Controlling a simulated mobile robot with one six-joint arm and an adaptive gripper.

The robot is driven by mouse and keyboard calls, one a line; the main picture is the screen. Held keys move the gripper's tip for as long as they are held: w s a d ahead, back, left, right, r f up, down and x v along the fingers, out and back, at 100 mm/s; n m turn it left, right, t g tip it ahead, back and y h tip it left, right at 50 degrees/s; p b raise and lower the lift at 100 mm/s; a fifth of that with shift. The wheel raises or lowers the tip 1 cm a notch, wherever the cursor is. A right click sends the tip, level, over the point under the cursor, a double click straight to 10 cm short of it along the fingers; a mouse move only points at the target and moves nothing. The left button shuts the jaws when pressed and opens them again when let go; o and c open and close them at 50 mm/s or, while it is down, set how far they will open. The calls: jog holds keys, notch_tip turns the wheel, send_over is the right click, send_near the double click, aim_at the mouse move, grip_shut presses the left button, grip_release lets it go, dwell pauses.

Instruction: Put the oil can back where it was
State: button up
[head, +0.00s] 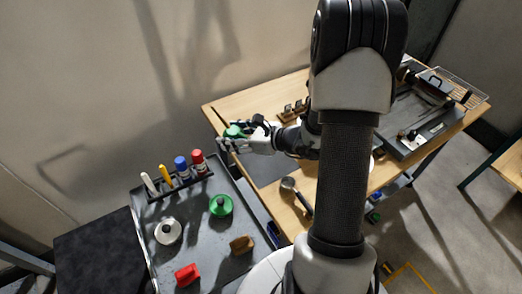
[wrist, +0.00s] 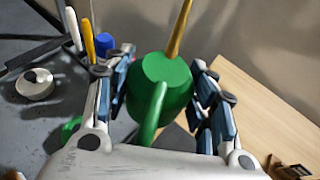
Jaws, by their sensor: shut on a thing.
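The oil can (wrist: 168,82) is green with a brass spout that points up in the wrist view and a green handle on the near side. My gripper (wrist: 161,90) is shut on it, one finger on each side of the body. In the head view my gripper (head: 238,139) holds the oil can (head: 234,131) in the air near the left corner of the wooden bench, beyond the grey tray table. The can is partly hidden by the fingers there, and its underside is out of sight.
The grey tray table (head: 205,258) carries a rack with markers and small bottles (head: 181,169), a white round item (head: 168,231), a green round item (head: 221,205), a brown block (head: 242,244) and a red piece (head: 187,274). The wooden bench (head: 262,100) holds a brush-like tool (head: 296,194) and a machine (head: 430,110).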

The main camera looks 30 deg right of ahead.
jog(key=s+d+r+m+t+h+p, duration=0.1)
jog(key=d+r+m+t+h+p, duration=0.25)
jog(key=d, duration=0.75)
jog(key=shift+m+g+h, duration=0.55)
jog(key=shift+g+h, duration=0.4)
jog(key=f+b, duration=0.1)
jog(key=f, duration=0.3)
jog(key=f+b, duration=0.2)
jog(key=f, duration=0.3)
jog(key=f+b, duration=0.2)
jog(key=f, duration=0.2)
jog(key=shift+s+d+f, duration=0.15)
jog(key=shift+d+f, duration=0.1)
jog(key=shift+d, duration=0.1)
jog(key=shift+f+b, duration=0.85)
jog(key=shift+f, duration=1.65)
jog(key=shift+f, duration=0.15)
jog(key=o, duration=1)
